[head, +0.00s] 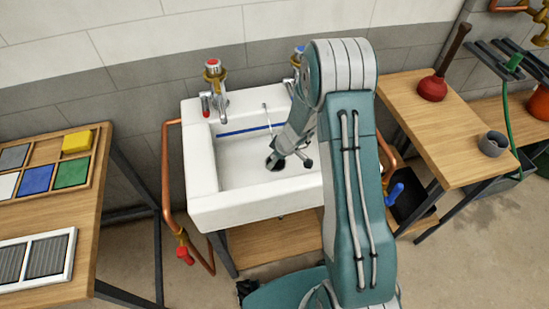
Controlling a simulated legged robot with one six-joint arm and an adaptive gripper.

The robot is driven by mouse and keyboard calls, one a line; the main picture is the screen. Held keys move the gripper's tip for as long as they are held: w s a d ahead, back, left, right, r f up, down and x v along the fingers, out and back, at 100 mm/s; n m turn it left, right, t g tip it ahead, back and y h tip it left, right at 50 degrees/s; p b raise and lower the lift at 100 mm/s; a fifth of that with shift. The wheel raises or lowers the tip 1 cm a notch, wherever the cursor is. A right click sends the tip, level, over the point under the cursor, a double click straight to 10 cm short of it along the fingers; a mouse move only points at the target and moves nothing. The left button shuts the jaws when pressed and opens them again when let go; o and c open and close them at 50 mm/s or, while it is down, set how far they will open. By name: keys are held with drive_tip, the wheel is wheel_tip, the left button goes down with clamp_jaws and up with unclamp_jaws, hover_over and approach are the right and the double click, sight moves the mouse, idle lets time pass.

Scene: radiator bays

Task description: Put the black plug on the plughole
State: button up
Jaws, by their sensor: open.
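The white sink (205,190) stands against the wall in the middle of the head view. My gripper (290,163) is inside the basin, low over its floor, with its fingers spread apart. A dark round shape (274,163) shows at the left finger. I cannot tell whether it is the black plug, the plughole or part of the finger. A thin light chain or cord (267,118) hangs from the back rim down toward it. My arm hides the right part of the basin.
A red-topped tap (213,75) and a blue-topped tap (298,54) stand at the sink's back. Copper pipes (167,185) run beside it. A wooden bench (90,215) is at left; another with a plunger (433,88) and grey cup (492,144) is at right.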

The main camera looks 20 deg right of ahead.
drive_tip(key=s+r+m, duration=0.1)
drive_tip(key=s+r, duration=0.3)
drive_tip(key=r, duration=0.5)
drive_tip(key=s+r+m, duration=0.1)
drive_tip(key=s+r, duration=0.3)
drive_tip(key=r, duration=0.5)
drive_tip(key=s+r+m, duration=0.1)
drive_tip(key=s+r, duration=0.3)
drive_tip(key=r, duration=0.5)
drive_tip(key=s+r+m+t+h, duration=0.1)
drive_tip(key=s+r+m, duration=0.2)
drive_tip(key=s, duration=0.5)
drive_tip(key=s+r+m+t+h, duration=0.1)
drive_tip(key=s+r+m+h, duration=0.1)
drive_tip(key=s+r, duration=0.4)
drive_tip(key=shift+s+m+t, duration=0.3)
drive_tip(key=shift+s+m, duration=0.6)
